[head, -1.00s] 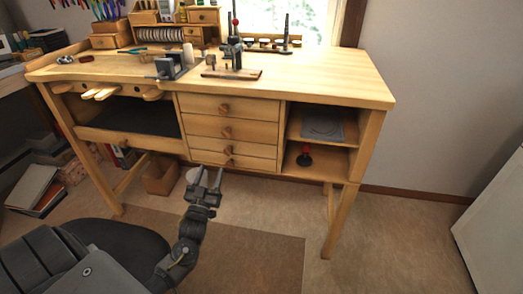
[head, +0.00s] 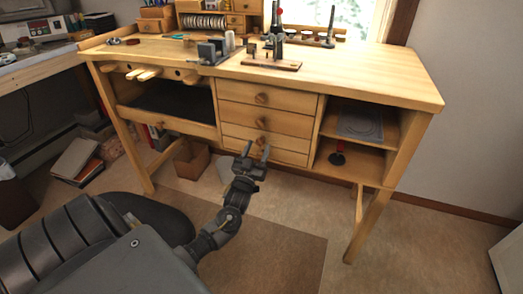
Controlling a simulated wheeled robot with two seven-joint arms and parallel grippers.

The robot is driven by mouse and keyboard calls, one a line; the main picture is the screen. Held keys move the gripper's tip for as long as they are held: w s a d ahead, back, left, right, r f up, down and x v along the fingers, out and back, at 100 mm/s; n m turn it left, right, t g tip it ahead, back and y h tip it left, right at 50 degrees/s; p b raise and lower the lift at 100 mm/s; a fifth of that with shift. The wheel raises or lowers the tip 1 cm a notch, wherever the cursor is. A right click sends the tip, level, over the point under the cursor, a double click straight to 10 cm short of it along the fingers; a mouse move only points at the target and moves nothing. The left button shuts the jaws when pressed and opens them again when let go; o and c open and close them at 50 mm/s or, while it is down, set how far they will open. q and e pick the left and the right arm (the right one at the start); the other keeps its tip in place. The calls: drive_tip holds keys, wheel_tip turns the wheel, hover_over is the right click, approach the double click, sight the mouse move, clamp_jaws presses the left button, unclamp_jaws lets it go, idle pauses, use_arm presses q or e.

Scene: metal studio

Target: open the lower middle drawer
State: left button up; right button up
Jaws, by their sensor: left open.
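The wooden workbench (head: 410,88) has a middle stack of drawers with round wooden knobs. The top drawer (head: 290,101) and the drawer below it (head: 290,122) look shut. The lower drawer fronts (head: 290,143) also look about flush, partly hidden by my left gripper. My left gripper (head: 257,150) is open, its two fingers pointing up toward the lower part of the stack. A low knob (head: 262,141) shows close by the fingertips; whether they touch it or straddle it I cannot tell. My right gripper is out of view.
Open shelves (head: 350,155) with a grey plate and a red-and-black tool lie right of the drawers. A dark chair (head: 155,215) stands at the front left. A box (head: 192,160) sits under the bench.

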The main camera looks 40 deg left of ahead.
use_arm(q)
drive_tip(key=shift+w+a+r, duration=0.15)
drive_tip(key=shift+w+r, duration=0.1)
drive_tip(key=shift+w, duration=0.3)
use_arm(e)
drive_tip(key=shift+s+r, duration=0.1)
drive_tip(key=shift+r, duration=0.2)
